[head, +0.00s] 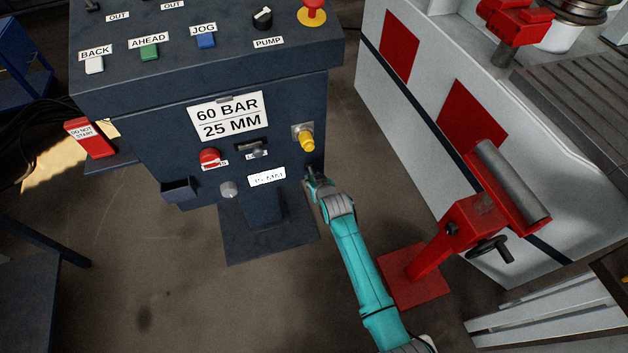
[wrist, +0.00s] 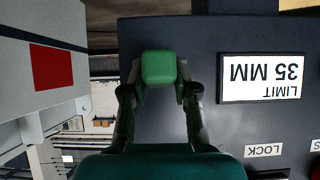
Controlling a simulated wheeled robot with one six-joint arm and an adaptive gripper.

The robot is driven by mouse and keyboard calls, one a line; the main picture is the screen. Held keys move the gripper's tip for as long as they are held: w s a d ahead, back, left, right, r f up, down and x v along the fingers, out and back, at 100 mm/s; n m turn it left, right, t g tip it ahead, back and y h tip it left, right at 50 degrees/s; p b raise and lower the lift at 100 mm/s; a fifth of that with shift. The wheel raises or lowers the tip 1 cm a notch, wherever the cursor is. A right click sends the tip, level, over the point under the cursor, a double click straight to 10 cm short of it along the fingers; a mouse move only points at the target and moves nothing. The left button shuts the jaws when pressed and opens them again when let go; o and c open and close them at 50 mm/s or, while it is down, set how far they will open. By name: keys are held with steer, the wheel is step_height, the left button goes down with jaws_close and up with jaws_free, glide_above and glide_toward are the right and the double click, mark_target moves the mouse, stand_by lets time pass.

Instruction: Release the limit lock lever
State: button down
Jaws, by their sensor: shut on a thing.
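The machine's dark front panel (head: 160,130) carries a small dark lever (head: 252,149) above a small white label, left of a yellow knob (head: 305,140). The wrist view is upside down and shows the LOCK label (wrist: 264,150), with a dark part of the lever at the bottom edge. My gripper (head: 315,175) is at the panel's lower right, right of the limit display (head: 267,177) and apart from that lever. In the wrist view its fingers are shut on a green block (wrist: 159,68). I cannot tell whether the block is attached to anything.
A red knob (head: 210,158) and a grey knob (head: 229,189) sit left on the panel. A red roller stand (head: 470,215) and a white machine (head: 400,100) stand to the right. Free floor lies in front of the panel.

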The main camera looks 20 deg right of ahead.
steer(key=shift+w+r+g, duration=0.1)
steer(key=shift+r+g, duration=0.5)
steer(key=shift+g, duration=0.55)
steer(key=shift+w+r+g, duration=0.1)
steer(key=shift+r+g, duration=0.5)
steer(key=shift+g, duration=0.55)
steer(key=c, duration=0.9)
jaws_free()
steer(key=v, duration=1.2)
steer(key=shift+w, duration=0.1)
